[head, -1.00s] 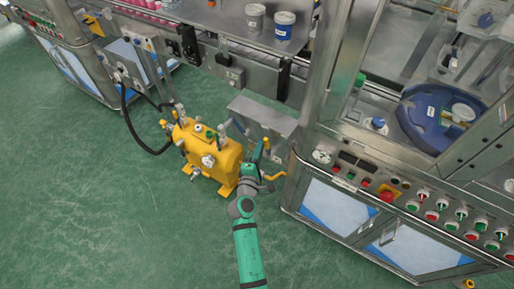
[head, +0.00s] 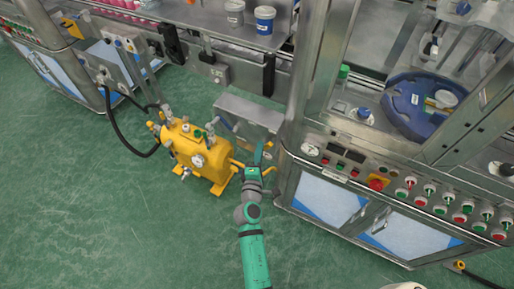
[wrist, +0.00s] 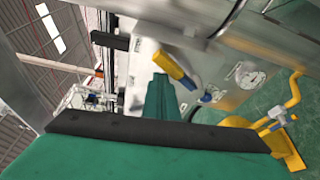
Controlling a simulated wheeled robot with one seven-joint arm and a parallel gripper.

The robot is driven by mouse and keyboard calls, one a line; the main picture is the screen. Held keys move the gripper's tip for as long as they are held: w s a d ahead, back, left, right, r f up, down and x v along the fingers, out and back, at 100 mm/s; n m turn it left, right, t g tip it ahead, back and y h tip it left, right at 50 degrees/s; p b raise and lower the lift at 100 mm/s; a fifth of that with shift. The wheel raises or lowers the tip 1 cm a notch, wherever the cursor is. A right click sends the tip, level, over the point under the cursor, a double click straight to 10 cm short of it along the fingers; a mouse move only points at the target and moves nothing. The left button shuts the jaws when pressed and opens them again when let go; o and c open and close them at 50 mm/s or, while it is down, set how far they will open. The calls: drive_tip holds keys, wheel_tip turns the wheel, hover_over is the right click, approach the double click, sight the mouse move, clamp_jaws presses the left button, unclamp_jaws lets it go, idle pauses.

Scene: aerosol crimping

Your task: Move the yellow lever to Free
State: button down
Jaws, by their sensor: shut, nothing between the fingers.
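A yellow lever (wrist: 174,66) with a blue part at its end shows in the wrist view, in front of a grey metal panel and just beyond the green fingertip. In the head view, the metal cabinet (head: 248,112) stands at my gripper, and my fingers partly hide the lever area. My gripper (head: 260,155) is shut and empty in the head view, and it also shows in the wrist view (wrist: 163,98). I cannot tell whether it touches the lever. No Free marking is readable.
A yellow machine (head: 197,150) with gauges and valves stands left of my gripper. A steel cabinet with a button panel (head: 376,184) stands close on the right. Yellow pipework (wrist: 291,92) shows right of the lever in the wrist view. Green floor (head: 110,220) is clear at the left front.

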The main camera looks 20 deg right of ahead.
drive_tip(key=shift+s+d+f, duration=0.2)
drive_tip(key=shift+s+d, duration=0.2)
drive_tip(key=shift+d, duration=0.1)
wheel_tip(320, 180, up, 2)
drive_tip(key=w+a, duration=0.3)
drive_tip(key=f+v, duration=0.1)
drive_tip(key=v, duration=0.8)
drive_tip(key=shift+s+a+f, duration=0.2)
drive_tip(key=shift+a+f, duration=0.1)
drive_tip(key=shift+a, duration=0.1)
drive_tip(key=shift+a, duration=0.1)
